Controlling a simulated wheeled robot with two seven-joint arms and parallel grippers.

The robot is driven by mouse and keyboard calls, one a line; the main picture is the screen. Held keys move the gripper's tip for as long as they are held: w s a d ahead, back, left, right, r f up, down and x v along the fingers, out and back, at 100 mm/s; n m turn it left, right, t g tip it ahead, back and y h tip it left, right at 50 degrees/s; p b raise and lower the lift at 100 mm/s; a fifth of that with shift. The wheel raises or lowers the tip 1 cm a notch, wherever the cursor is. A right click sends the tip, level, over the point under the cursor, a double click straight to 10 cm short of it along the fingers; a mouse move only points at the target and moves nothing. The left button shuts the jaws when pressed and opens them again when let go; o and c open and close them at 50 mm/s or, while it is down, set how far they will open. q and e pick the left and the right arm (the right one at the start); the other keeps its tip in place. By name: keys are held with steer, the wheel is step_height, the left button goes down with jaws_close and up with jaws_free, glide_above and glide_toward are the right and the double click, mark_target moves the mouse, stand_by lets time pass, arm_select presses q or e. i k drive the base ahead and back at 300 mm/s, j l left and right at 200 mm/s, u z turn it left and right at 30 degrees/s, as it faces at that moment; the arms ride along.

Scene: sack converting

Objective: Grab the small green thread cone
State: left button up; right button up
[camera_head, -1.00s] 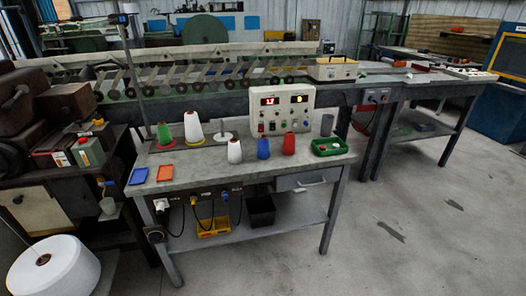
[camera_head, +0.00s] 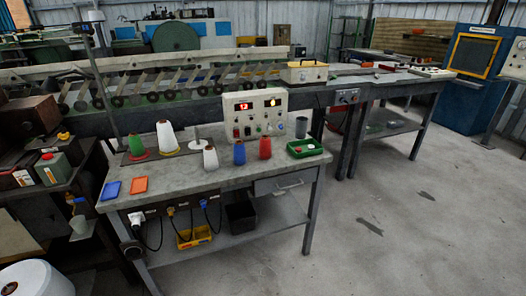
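The small green thread cone (camera_head: 137,146) stands upright at the back left of the grey workbench (camera_head: 205,183). It sits on a reddish round base, just left of a larger white cone (camera_head: 167,137) on a yellowish base. A smaller white cone (camera_head: 210,157), a blue cone (camera_head: 239,153) and a red cone (camera_head: 265,147) stand in a row to the right. Neither of my grippers is in view.
A control box (camera_head: 255,115) with lit displays stands at the bench's back. A green tray (camera_head: 305,148) is at the right end; blue (camera_head: 110,190) and orange (camera_head: 138,184) trays lie at the front left. A large white roll (camera_head: 38,280) is at lower left. Floor at right is clear.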

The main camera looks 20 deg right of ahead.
mark_target(137, 147)
steer(key=i+j+z, duration=0.3)
steer(key=i+j, duration=0.25)
steer(key=i+j+z, duration=0.25)
steer(key=i+j, duration=0.2)
steer(key=j, duration=0.25)
steer(key=i+j+z, duration=0.15)
steer(key=j, duration=0.25)
steer(key=i+j+z, duration=0.15)
steer(key=j, duration=0.25)
steer(key=i, duration=0.1)
